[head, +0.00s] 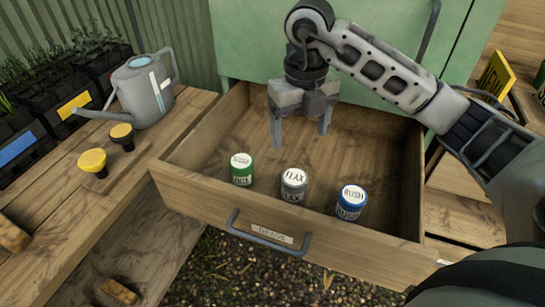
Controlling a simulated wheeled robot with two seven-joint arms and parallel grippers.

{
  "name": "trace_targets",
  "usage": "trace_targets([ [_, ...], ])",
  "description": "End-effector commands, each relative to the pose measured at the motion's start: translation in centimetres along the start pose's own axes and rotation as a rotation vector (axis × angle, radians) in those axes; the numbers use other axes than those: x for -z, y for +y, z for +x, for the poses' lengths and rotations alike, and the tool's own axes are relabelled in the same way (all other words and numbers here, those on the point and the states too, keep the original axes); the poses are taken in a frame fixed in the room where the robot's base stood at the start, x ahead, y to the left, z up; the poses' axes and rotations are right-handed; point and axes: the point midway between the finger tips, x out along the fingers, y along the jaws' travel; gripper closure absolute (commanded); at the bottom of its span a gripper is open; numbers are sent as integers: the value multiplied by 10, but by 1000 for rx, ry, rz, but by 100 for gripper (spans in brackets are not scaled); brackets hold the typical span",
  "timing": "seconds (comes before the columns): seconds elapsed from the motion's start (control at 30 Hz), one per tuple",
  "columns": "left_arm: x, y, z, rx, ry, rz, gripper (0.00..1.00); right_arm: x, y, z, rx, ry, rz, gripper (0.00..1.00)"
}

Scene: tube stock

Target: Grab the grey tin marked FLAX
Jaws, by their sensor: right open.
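The grey tin marked FLAX (293,186) stands upright in the open wooden drawer (190,174), near its front wall. A green tin (242,169) stands to its left and a blue tin marked RUSH (350,203) to its right, both apart from it. My right gripper (300,140) is open and empty above the back part of the drawer, its fingers pointing down. It is behind the FLAX tin in the picture and not touching it. My left gripper is not in view.
The drawer has a blue-grey handle (268,235) and a label on its front. A yellow sign (495,76) stands at right. The back of the drawer floor looks clear.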

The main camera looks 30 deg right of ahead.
Motion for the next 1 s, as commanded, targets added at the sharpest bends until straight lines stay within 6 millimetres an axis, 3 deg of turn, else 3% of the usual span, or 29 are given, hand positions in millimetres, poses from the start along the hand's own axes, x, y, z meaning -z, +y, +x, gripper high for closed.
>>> trace_targets([
  [0.17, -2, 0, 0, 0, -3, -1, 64, 1, 0, 22, 1, 7, -1, 23],
  [0.5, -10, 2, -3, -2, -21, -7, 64, 1, 1, 91, -1, 5, -1, 23],
  [0.77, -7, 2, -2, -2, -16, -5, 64, 1, 1, 111, -1, 3, -1, 23],
  [1.0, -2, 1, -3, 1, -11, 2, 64, 4, 4, 146, -2, 5, -1, 23],
])
